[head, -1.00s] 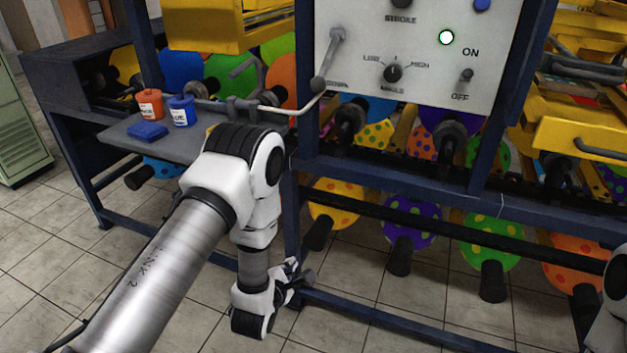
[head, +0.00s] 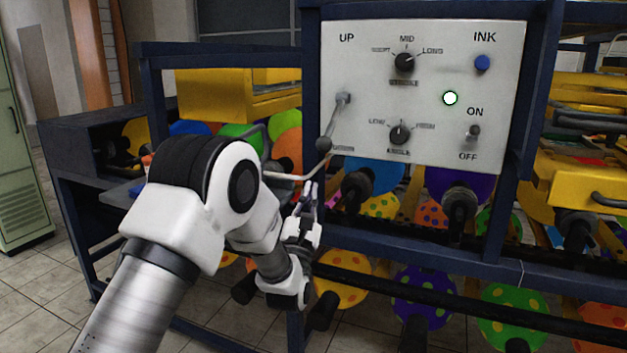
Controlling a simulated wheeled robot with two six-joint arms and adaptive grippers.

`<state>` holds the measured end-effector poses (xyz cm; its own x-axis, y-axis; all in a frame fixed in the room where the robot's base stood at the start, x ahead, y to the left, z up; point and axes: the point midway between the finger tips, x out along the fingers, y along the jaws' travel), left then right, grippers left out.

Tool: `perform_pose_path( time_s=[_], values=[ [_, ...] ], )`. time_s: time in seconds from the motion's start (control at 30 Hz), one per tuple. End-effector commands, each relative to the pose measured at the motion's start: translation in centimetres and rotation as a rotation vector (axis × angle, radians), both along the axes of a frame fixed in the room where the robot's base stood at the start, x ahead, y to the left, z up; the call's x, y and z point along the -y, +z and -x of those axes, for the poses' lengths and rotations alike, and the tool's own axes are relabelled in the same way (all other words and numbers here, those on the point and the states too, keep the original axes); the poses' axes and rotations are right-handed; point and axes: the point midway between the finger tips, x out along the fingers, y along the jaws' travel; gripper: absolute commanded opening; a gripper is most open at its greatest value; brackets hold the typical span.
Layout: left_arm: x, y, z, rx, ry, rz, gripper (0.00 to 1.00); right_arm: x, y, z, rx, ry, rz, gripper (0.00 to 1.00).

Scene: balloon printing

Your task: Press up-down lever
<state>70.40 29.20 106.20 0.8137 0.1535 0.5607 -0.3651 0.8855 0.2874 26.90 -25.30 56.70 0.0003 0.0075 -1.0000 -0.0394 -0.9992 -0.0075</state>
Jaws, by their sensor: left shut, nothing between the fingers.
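The up-down lever (head: 333,122) is a grey rod with a dark ball knob (head: 323,144) on the left side of the white control panel (head: 430,90). It hangs down and slants slightly left, below the "UP" label. My left gripper (head: 310,188) is shut and empty, its fingers pointing up a little below and left of the knob. A gap shows between fingertips and knob. My left arm comes in from the lower left and hides part of the machine. My right gripper is out of view.
The panel also has two black dials (head: 404,62), a blue ink button (head: 482,63), a lit round lamp (head: 450,98) and an on-off switch (head: 474,131). A bent metal rod (head: 290,177) passes close by my left gripper. Balloons on dark holders hang below the panel.

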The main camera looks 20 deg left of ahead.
Motion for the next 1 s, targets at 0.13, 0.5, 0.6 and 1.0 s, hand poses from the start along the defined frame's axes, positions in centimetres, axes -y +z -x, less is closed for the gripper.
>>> perform_pose_path(
  time_s=[0.13, 0.5, 0.6, 1.0],
  values=[
    [-0.4, 1.9, -2.3, 0.003, -0.001, 0.000, 0.00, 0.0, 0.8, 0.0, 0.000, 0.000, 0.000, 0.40],
    [-0.3, 6.2, -5.7, -0.003, -0.002, -0.001, 0.00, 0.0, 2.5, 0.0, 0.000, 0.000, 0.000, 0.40],
    [0.2, 6.7, -4.8, -0.002, -0.001, -0.001, 0.00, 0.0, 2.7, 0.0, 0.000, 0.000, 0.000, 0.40],
    [0.6, 7.0, -4.2, -0.001, 0.000, 0.000, 0.00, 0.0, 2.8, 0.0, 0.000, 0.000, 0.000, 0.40]
  ],
)
